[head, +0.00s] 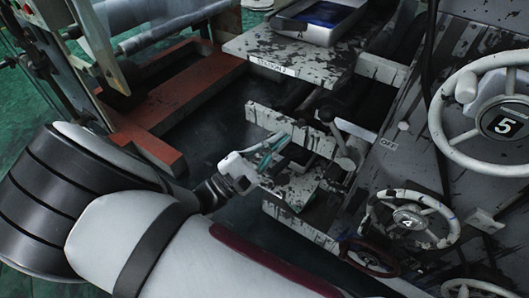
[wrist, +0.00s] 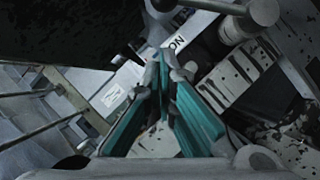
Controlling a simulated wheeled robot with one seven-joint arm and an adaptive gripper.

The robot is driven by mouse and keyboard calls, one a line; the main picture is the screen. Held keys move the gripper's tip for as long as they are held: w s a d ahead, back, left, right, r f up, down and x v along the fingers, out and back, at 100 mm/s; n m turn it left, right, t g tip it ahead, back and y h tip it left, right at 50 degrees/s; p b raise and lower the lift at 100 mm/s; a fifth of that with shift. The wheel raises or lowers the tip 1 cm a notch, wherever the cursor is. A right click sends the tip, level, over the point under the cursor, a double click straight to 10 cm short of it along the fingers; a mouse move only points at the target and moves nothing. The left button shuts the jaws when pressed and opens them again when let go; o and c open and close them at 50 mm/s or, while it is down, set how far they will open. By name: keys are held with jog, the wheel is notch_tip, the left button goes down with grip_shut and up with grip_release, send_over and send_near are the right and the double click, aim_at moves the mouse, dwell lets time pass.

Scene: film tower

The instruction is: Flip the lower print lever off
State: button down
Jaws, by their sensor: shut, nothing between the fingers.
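My gripper (head: 272,152) is low between the white, paint-spattered machine parts, with its teal fingers pointing right toward the machine's side. In the wrist view the teal fingers (wrist: 163,62) converge at their tips and hold nothing. A grey lever-like rod with a round end (head: 345,162) stands to the right of the fingertips; it may be the lower print lever. In the wrist view a similar rod with a ball end (wrist: 263,12) crosses the top, apart from the fingertips. A label ending in "ON" (wrist: 174,42) is just beyond the tips. I cannot tell the lever's setting.
Handwheels marked 5 (head: 507,122) and 4 (head: 408,222) stick out on the right. A small red-rimmed wheel (head: 369,258) is below them. A tray with blue contents (head: 318,18) sits on the upper shelf. A red-brown frame (head: 190,92) lies left.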

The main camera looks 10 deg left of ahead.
aim_at(339, 139)
jog(key=w+d+r+b, duration=0.1)
jog(key=w+d+r, duration=0.1)
jog(key=d+r, duration=0.1)
jog(key=shift+d+r, duration=0.4)
jog(key=shift+d, duration=0.45)
jog(key=shift+w+r, duration=0.1)
jog(key=shift+d+r+m+p, duration=0.2)
jog(key=shift+r+m+p, duration=0.15)
jog(key=shift+m, duration=0.25)
